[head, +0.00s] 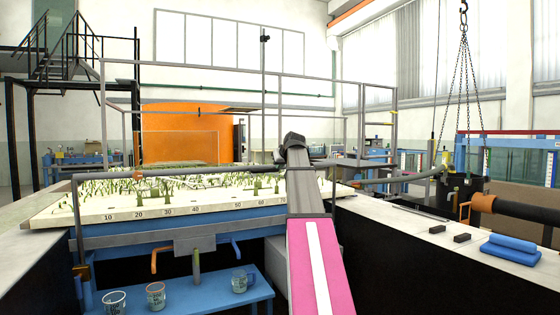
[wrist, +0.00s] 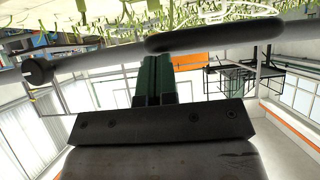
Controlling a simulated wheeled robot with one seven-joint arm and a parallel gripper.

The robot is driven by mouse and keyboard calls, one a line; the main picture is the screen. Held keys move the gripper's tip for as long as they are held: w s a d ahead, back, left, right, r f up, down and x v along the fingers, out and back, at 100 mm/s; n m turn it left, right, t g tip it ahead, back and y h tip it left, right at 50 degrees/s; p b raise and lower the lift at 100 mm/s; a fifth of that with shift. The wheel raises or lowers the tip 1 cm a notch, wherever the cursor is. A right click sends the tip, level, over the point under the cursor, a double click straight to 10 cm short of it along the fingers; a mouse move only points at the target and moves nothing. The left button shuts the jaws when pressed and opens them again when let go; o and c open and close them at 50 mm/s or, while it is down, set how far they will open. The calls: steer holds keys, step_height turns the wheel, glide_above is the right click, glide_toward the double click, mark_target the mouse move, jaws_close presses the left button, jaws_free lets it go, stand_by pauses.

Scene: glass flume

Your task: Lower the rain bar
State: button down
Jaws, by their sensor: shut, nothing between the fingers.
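The rain bar (head: 215,168) is a thin grey tube lying across the flume, above a white bed with green plant stems. In the wrist view, which looks upside down, a grey bar (wrist: 110,61) with a thicker black sleeve (wrist: 215,36) crosses the upper part; it looks like the rain bar. My gripper (wrist: 156,62) shows there as two dark green fingers, shut together and empty. Their tips end close to the bar, by the sleeve's end; I cannot tell whether they touch it. In the head view my arm hides part of the bar, and the fingers cannot be made out.
A numbered scale runs along the front of the bed (head: 150,209). Below it, several cups stand on a blue shelf (head: 198,292). On the right ledge lie two dark blocks (head: 461,238) and a blue stack (head: 511,247). A black pipe with an orange end (head: 483,203) projects at right.

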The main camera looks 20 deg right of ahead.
stand_by(0.3)
step_height(320, 180, down, 31)
stand_by(0.5)
stand_by(0.3)
steer(key=w+r+v, duration=0.2)
steer(key=r+v, duration=0.1)
steer(key=v, duration=1)
steer(key=s+a+f+g, duration=0.2)
steer(key=a+f, duration=0.3)
steer(key=f, duration=0.3)
steer(key=s+a+f+g, duration=0.1)
steer(key=a+f, duration=0.3)
steer(key=f, duration=0.3)
steer(key=s+a+f+g, duration=0.2)
steer(key=s+a+f, duration=0.3)
steer(key=f, duration=0.3)
steer(key=s+a+f+g, duration=0.3)
steer(key=s+a+f, duration=0.3)
steer(key=s+f, duration=0.2)
steer(key=s+a+f+g, duration=0.3)
steer(key=s+a+f, duration=0.2)
steer(key=f, duration=0.5)
steer(key=shift+s+a+f, duration=0.25)
steer(key=shift+s+a, duration=0.1)
steer(key=shift+s, duration=0.7)
